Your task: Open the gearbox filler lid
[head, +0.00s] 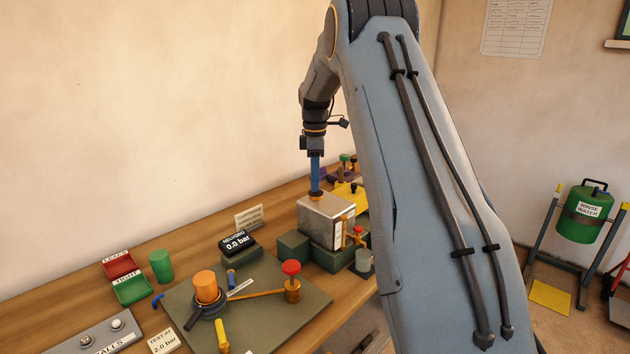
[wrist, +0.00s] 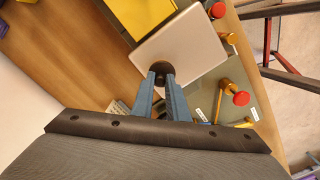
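The gearbox is a silver-grey box (head: 322,215) on green blocks at the back of the bench. Its pale top (wrist: 195,42) fills the upper middle of the wrist view. The filler lid, a small dark round cap (wrist: 161,67), sits at the edge of that top. In the head view a brownish collar (head: 317,194) shows under the fingertips. My gripper (head: 316,188) points straight down over the box. Its blue fingers (wrist: 162,78) close in on the cap from both sides and appear to touch it. The lid looks seated; its far side is partly hidden.
My arm hides the bench's right side.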

